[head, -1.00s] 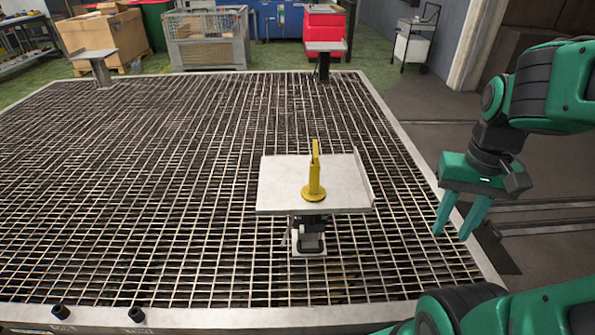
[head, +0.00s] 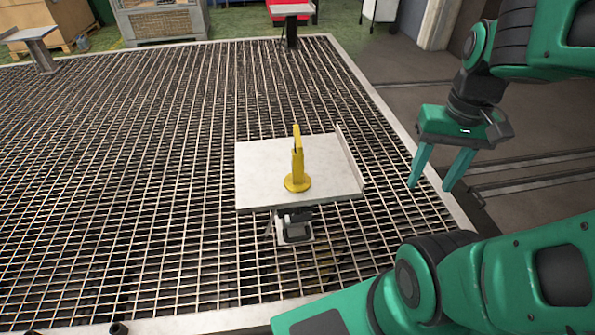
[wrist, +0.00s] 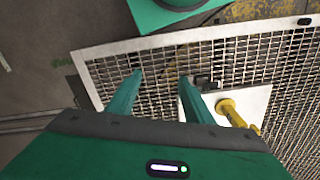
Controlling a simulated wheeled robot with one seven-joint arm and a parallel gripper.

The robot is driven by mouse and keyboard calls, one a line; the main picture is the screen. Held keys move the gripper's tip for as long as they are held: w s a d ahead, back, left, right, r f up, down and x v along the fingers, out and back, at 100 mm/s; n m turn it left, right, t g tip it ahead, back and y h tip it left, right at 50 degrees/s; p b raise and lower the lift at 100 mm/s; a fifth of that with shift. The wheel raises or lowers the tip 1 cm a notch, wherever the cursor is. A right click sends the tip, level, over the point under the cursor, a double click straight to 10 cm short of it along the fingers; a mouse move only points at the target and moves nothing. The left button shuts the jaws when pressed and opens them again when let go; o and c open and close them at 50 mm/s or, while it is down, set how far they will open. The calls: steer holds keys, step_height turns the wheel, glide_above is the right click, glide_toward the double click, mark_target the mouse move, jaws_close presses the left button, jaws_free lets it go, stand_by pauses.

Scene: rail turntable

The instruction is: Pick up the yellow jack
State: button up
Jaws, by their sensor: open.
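The yellow jack (head: 297,166) stands upright on a pale square plate (head: 258,182), which is held above the grating on a short post. In the wrist view the jack (wrist: 231,113) appears right of my fingers, on the plate (wrist: 256,101). My gripper (head: 427,187) is open and empty, fingers pointing down, to the right of the jack and apart from it. Its two fingers also show in the wrist view (wrist: 160,83). Nothing is between them.
A wide metal grating (head: 130,170) with a pale frame fills the floor ahead. Another plate on a post (head: 35,40) stands at the far left, and one (head: 291,22) at the back. A mesh crate (head: 160,20) stands behind. The plate with the jack has a raised right edge.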

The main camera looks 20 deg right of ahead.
steer(key=w+a+f+n, duration=0.1)
steer(key=w+a+n, duration=0.1)
steer(key=w+n, duration=0.4)
steer(key=w+a+f+n, duration=0.15)
steer(key=w+n, duration=0.25)
steer(key=w, duration=0.5)
steer(key=n+y, duration=0.4)
steer(key=n, duration=0.7)
glide_toward(297, 163)
steer(key=d+f, duration=0.1)
steer(key=f, duration=0.1)
steer(key=shift+t, duration=0.4)
steer(key=shift+w+x, duration=0.2)
steer(key=shift+x, duration=2.35)
steer(key=shift+w+x, duration=0.2)
steer(key=shift+x, duration=2.3)
steer(key=shift+a+r, duration=0.1)
steer(key=shift+a, duration=0.05)
jaws_close()
